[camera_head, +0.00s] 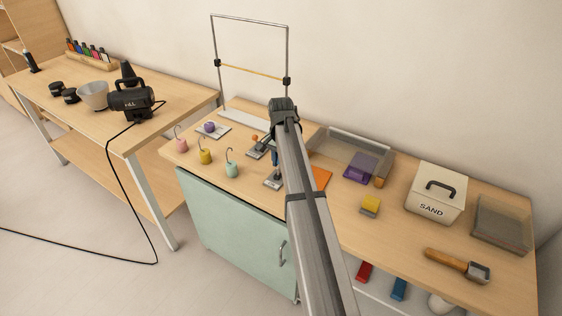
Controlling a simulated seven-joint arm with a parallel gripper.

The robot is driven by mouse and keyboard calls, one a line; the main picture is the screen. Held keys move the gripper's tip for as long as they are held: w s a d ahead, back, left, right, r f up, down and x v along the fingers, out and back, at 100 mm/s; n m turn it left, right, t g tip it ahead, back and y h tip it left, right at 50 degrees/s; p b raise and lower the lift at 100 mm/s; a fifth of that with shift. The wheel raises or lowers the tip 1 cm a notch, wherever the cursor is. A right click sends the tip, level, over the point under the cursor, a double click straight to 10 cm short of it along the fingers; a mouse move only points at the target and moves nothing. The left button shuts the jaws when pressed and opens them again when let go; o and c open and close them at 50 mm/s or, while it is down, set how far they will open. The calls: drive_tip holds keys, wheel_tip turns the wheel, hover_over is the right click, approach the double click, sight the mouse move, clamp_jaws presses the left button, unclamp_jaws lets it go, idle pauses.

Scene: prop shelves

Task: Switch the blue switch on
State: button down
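A small lever switch with an orange knob (255,138) stands on a grey plate in the middle of the bench. In front of it, another grey plate (272,184) carries a dark blue upright part (275,158), which looks like the blue switch. My arm partly covers it, and I cannot tell which way its lever is set. The dark end of my arm, where my gripper (283,106) is, shows above and behind the switches in the picture. Its fingers cannot be made out, nor whether it touches anything.
Pink, yellow and mint hooked weights (232,170) stand left of the switches. A wire frame with a yellow bar (252,70) rises behind. Right of my arm are a clear tray (345,141), a purple box (360,167), a yellow block (371,203), and a sand box (436,192).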

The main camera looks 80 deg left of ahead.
sight(279, 169)
drive_tip(key=shift+s+d, duration=0.1)
drive_tip(key=shift+d, duration=0.05)
drive_tip(key=t+y, duration=0.1)
drive_tip(key=s+d+t+y, duration=0.1)
drive_tip(key=shift+d+r+t+y, duration=0.2)
drive_tip(key=shift+t+y, duration=0.1)
drive_tip(key=shift+s+d+f+t+y, duration=0.1)
drive_tip(key=shift+s+d+t+y, duration=0.2)
drive_tip(key=shift+t+y, duration=0.4)
drive_tip(key=shift+s+d+t+y, duration=0.15)
drive_tip(key=shift+s+t+y, duration=0.25)
drive_tip(key=shift+t+y, duration=0.3)
drive_tip(key=c, duration=0.9)
unclamp_jaws()
drive_tip(key=v, duration=1.3)
drive_tip(key=shift+s+d+r, duration=0.2)
drive_tip(key=shift+s+r, duration=0.05)
